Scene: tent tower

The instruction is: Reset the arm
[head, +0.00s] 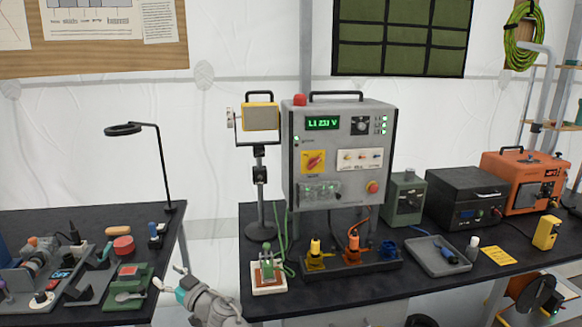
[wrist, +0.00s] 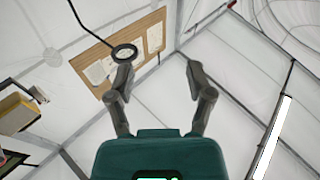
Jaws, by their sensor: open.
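My gripper (head: 169,277) shows at the bottom of the head view, in the gap between the two dark benches. Its teal body and part of my grey arm are visible there. In the wrist view my gripper (wrist: 157,72) has its two grey fingers spread wide apart with nothing between them. It points up toward the white tent wall and roof. The gripper is clear of the things on the benches.
A control box (head: 336,150) with a green display stands on the right bench (head: 340,292). The left bench holds a lamp (head: 124,129) and several devices.

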